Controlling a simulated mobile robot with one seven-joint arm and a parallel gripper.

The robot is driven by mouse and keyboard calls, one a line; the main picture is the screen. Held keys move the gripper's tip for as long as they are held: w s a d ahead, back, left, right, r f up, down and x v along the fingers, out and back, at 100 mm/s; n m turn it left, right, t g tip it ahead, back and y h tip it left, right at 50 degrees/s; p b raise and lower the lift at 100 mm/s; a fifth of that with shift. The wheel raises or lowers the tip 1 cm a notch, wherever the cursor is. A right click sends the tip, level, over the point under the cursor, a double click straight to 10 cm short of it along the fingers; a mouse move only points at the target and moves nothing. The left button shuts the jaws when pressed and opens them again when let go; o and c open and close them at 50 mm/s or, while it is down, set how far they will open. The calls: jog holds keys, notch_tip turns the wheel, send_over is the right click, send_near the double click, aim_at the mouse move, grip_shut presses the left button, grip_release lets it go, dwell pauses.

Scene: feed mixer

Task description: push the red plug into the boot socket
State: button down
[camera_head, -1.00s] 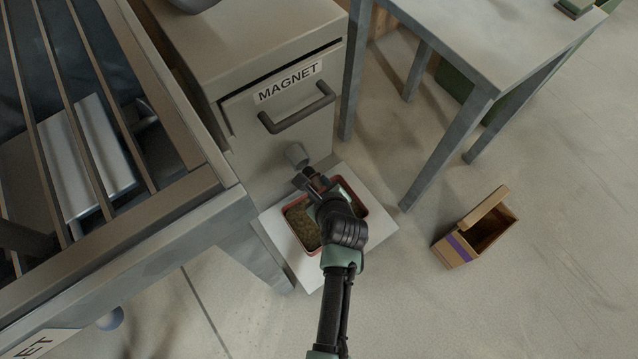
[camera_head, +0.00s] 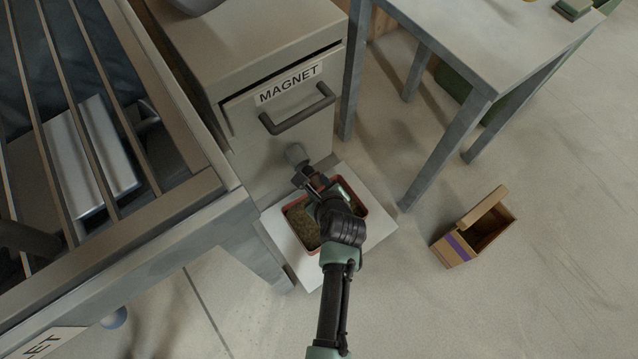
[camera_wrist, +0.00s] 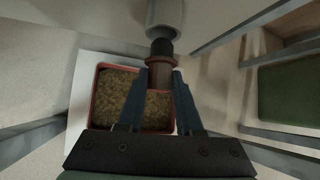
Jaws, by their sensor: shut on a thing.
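The red plug (camera_wrist: 161,76) is brownish red with a wider rim at its far end. My gripper (camera_wrist: 162,76) is shut on it, one finger on each side. In the wrist view the rim lines up with the dark mouth of the boot socket (camera_wrist: 161,46), below a pale grey spout (camera_wrist: 164,14). The plug and the dark mouth appear to meet; I cannot tell how deep the plug sits. In the head view the spout (camera_head: 297,154) comes out of the cabinet front, and my gripper (camera_head: 306,177) is just below it, mostly hiding the plug.
A red tray of brown-green feed (camera_wrist: 118,95) lies on a white board (camera_head: 283,236) under my gripper. The cabinet (camera_head: 278,120) has a MAGNET drawer with a handle. A metal table (camera_head: 478,62) and an open cardboard box (camera_head: 452,251) stand to the right, a barred frame (camera_head: 205,190) to the left.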

aim_at(310, 176)
jog(key=shift+w+a, duration=0.55)
jog(key=shift+w, duration=0.25)
jog(key=shift+p, duration=1)
dwell(1.4)
jog(key=shift+w+a, duration=0.45)
jog(key=shift+w, duration=0.1)
dwell(0.6)
jog(key=shift+c, duration=2.4)
grip_release()
jog(key=shift+r, duration=0.1)
jog(key=p+v, duration=0.8)
jog(key=v, duration=0.4)
jog(key=shift+s+d+r, duration=0.15)
jog(key=shift+s+r, duration=0.1)
jog(key=shift+r, duration=0.05)
